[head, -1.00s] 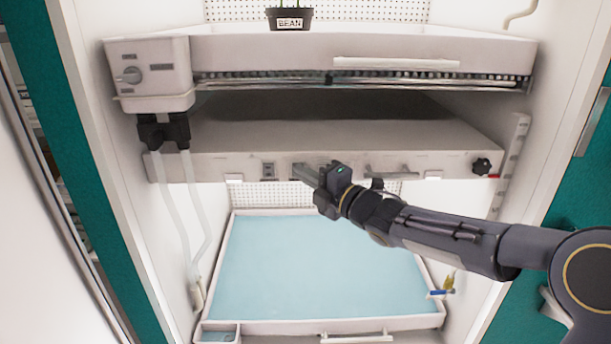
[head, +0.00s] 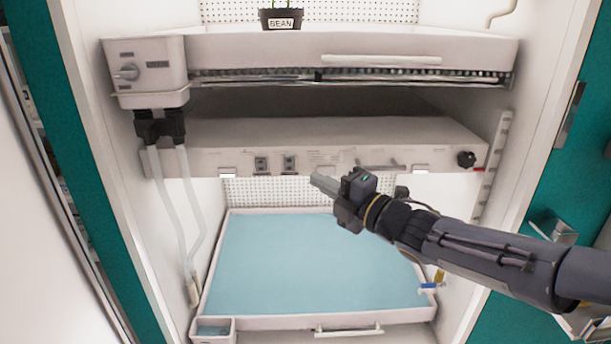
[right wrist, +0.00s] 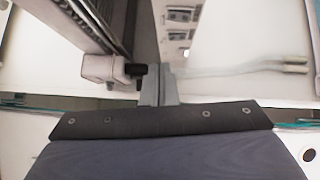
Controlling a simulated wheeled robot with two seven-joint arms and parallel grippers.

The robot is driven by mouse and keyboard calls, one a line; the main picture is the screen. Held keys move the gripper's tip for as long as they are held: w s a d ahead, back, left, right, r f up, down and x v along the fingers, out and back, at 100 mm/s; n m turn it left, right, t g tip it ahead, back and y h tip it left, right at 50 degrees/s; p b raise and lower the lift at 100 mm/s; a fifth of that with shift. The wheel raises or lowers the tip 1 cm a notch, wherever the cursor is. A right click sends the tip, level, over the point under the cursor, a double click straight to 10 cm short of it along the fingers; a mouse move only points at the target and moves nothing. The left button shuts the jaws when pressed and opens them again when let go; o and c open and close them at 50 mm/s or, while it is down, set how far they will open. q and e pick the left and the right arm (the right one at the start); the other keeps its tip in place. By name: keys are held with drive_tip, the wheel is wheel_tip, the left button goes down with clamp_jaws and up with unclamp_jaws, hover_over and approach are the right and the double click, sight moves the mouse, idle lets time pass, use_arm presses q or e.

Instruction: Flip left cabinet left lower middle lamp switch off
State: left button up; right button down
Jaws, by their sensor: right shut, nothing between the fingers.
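The middle shelf's front panel (head: 215,160) carries two small dark switches side by side, a left switch (head: 261,164) and a right switch (head: 289,164). They are too small to tell whether they are on or off. My right gripper (head: 322,181) is shut and empty, just below and to the right of the right switch, apart from both. In the right wrist view its closed fingers (right wrist: 163,85) point up towards the blurred panel, with small dark fittings near the top that I cannot identify surely. My left gripper is not in view.
A dark round knob (head: 466,159) sits at the panel's right end. Above is a white drawer-like shelf (head: 380,48) with a control box (head: 145,68) at left. Below is a tray with a blue floor (head: 310,260). Clear tubes (head: 172,210) hang at left.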

drive_tip(key=v, duration=0.3)
drive_tip(key=shift+r, duration=0.15)
